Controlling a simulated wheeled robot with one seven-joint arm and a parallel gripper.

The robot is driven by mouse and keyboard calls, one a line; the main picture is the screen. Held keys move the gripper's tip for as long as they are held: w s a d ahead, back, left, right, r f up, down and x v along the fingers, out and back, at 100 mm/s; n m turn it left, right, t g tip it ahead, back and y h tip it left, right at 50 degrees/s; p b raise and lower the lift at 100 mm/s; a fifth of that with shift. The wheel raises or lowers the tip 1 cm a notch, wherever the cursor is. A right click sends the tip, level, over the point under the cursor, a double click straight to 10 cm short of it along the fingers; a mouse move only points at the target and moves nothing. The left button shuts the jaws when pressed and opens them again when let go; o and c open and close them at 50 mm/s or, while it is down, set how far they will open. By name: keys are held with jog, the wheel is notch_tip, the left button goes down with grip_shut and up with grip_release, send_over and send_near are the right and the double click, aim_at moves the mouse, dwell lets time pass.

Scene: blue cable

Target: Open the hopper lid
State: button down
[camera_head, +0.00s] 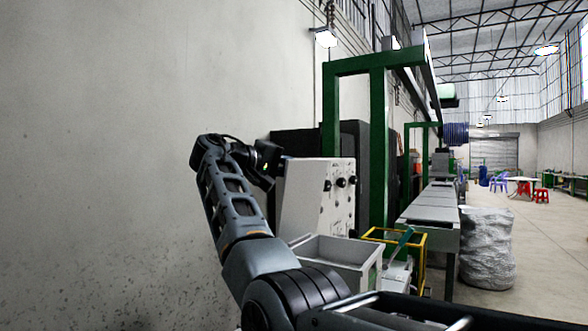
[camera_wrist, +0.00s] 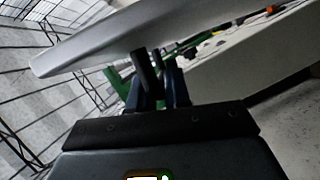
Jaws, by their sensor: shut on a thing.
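My gripper (camera_head: 268,160) is at the upper left of a pale panel with dark knobs. In the wrist view its two dark fingers (camera_wrist: 160,75) are close together, shut at the edge of a broad pale grey plate (camera_wrist: 105,38), which looks like the hopper lid. The plate is tilted and crosses the top of that view. The fingers cover part of its edge, and the exact contact is hard to see. In the head view I cannot clearly tell the lid from the pale panel. An open grey box-shaped hopper (camera_head: 340,250) stands below and right of my gripper.
The pale panel with knobs (camera_head: 315,200) stands beside a green frame (camera_head: 377,150). A yellow frame (camera_head: 421,262) and a grey conveyor table (camera_head: 432,208) lie to the right, with a wrapped grey bundle (camera_head: 487,248) beyond. A bare wall is close on the left.

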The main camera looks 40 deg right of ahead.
jog(key=c, duration=1.2)
grip_release()
jog(key=shift+o, duration=0.2)
jog(key=a+b, duration=0.2)
jog(key=a, duration=0.5)
jog(key=shift+a+r, duration=0.35)
jog(key=shift+r, duration=0.1)
jog(key=shift+w, duration=0.1)
